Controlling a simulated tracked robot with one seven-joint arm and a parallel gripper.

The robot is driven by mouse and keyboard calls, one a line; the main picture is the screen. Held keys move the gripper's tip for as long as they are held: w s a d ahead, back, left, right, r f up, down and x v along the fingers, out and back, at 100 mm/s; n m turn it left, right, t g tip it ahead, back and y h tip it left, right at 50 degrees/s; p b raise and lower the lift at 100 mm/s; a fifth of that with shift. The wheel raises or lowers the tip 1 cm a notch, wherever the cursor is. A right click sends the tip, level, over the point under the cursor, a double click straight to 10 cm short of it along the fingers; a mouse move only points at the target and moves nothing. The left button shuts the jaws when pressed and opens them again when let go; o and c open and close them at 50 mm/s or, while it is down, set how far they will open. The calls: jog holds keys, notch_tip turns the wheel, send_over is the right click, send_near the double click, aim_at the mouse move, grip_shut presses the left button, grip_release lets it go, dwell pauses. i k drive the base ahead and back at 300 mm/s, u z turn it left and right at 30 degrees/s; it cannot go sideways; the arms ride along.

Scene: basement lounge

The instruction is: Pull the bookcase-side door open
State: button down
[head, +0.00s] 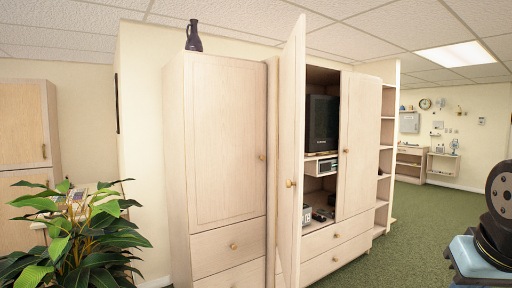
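The wooden cabinet (325,237) has two tall doors. The bookcase-side door (361,145) is on the right, beside the open shelves of the bookcase (386,157). It looks shut, and a small round knob (343,139) shows near its left edge. The other cabinet door (292,160) stands swung wide open toward me, with a brass knob (290,183). Behind it the open half shows a dark television (322,123) and small devices on shelves below. My gripper is not in view; only a dark part of my arm shows at the right edge.
A tall wardrobe (228,140) with drawers stands left of the cabinet, a dark jug (194,36) on top. A leafy plant (75,235) is at the lower left. Green carpet (410,235) is clear in front and right of the cabinet.

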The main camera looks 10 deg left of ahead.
aim_at(361, 95)
jog(key=u, duration=0.55)
jog(key=i, duration=1)
